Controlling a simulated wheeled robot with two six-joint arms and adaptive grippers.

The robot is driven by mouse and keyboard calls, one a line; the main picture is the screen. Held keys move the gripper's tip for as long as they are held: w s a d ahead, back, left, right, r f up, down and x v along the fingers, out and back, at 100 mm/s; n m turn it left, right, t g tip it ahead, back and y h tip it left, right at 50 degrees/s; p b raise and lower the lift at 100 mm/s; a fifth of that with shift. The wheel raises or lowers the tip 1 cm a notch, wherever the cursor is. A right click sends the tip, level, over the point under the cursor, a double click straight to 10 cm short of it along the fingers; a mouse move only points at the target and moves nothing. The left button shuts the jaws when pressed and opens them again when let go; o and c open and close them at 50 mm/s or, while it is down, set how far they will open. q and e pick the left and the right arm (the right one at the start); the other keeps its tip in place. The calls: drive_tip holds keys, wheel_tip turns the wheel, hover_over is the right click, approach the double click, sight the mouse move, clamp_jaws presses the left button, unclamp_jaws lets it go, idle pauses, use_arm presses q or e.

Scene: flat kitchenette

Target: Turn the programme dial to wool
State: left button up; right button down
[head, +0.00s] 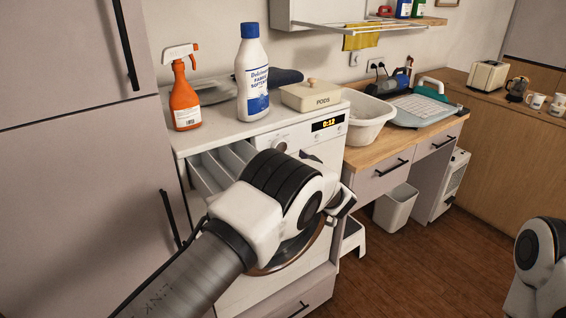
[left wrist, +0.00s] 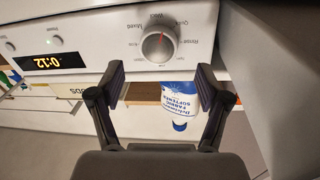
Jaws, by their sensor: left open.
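The programme dial (left wrist: 159,46) is a round silver knob with a red pointer mark, on the white control panel of the washing machine (head: 318,152). In the left wrist view the panel appears upside down. The pointer points up in that picture, towards the labels near Wool and Quick; I cannot tell exactly which. In the head view the dial (head: 279,147) shows just above my left wrist. My left gripper (left wrist: 160,84) is open and empty, its fingers apart and facing the panel close to the dial, not around it. My arm hides most of the gripper in the head view.
A spray bottle (head: 184,92), a softener bottle (head: 252,75) and a pods box (head: 311,96) stand on the machine top. The detergent drawer (head: 215,170) is pulled out left of my wrist. A white basin (head: 358,118) stands on the counter at right.

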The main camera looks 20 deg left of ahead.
sight(281, 148)
use_arm(q)
drive_tip(key=x, duration=0.5)
drive_tip(key=shift+f+p, duration=0.2)
drive_tip(key=shift+p, duration=0.2)
drive_tip(key=shift+s+d+r, duration=0.15)
drive_tip(key=shift+d+r, duration=0.05)
drive_tip(key=c, duration=1.2)
drive_tip(key=shift+f+b, duration=0.2)
drive_tip(key=shift+b, duration=0.2)
drive_tip(key=n+b, duration=0.4)
drive_tip(key=shift+r, duration=0.2)
use_arm(e)
drive_tip(key=f, duration=0.3)
drive_tip(key=shift+w, duration=0.2)
